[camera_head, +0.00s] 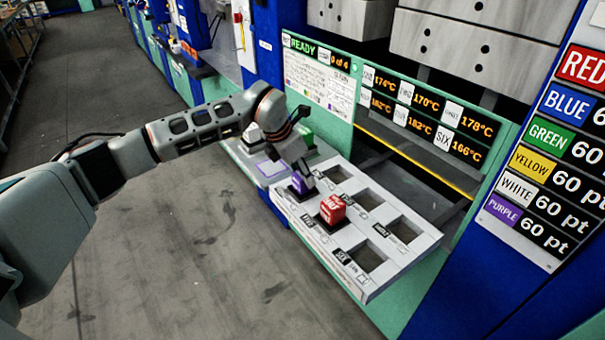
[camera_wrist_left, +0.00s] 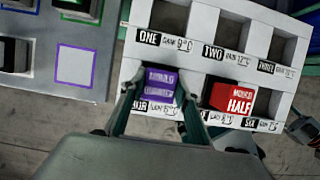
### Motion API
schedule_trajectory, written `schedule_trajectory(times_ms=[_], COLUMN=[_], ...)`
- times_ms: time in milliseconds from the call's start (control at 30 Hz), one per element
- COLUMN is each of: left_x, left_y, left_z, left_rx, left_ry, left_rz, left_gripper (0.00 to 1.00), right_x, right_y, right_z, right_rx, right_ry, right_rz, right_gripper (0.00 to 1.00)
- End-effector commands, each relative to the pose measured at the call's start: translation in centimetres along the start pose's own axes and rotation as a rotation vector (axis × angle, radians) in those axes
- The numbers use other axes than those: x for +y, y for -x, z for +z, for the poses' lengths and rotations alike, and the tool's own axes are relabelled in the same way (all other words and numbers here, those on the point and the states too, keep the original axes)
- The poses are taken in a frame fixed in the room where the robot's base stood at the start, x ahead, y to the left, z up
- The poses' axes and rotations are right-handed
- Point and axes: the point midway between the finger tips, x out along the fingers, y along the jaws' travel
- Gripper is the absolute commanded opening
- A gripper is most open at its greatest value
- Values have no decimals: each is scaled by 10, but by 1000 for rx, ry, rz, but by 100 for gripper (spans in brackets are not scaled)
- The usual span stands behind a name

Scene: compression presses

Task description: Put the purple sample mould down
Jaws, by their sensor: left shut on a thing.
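The purple sample mould (camera_wrist_left: 158,84), marked as a quarter mould, is between the fingers of my left gripper (camera_wrist_left: 152,98), which is shut on it. In the wrist view it is at the near-left compartment of the white rack (camera_wrist_left: 196,67), the one labelled four. I cannot tell whether it rests on the compartment floor. In the head view the purple mould (camera_head: 302,187) shows under my left gripper (camera_head: 299,176), at the rack's near edge.
A red half mould (camera_wrist_left: 233,97) stands in compartment five, right beside the purple one. The other visible rack compartments are empty. A grey tray (camera_wrist_left: 60,88) with a bare purple-outlined square adjoins the rack on the left. A green mould (camera_head: 306,137) stands on that tray.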

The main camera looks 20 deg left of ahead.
Motion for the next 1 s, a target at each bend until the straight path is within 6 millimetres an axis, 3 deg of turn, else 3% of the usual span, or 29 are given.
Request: schedule_trajectory(times_ms=[100, 133, 167, 633, 1000], left_x=[0, 0, 0, 1, 1], left_y=[-1, -2, -2, 6, 76], left_z=[1, -1, -1, 0, 0], left_rx=[-4, 0, 0, -1, -2], left_ry=[-1, 0, 0, 0, -1], left_rz=[1, 0, 0, 2, 4], left_gripper=[0, 39, 47, 48, 48], right_x=[0, 0, 0, 1, 0], right_y=[-1, 0, 0, 0, -3], right_z=[1, 0, 0, -3, 4], right_rx=[1, 1, 1, 6, 2], right_ry=[0, 1, 1, 1, 1], right_rz=[0, 0, 0, 1, 0], right_gripper=[40, 40, 40, 40, 40])
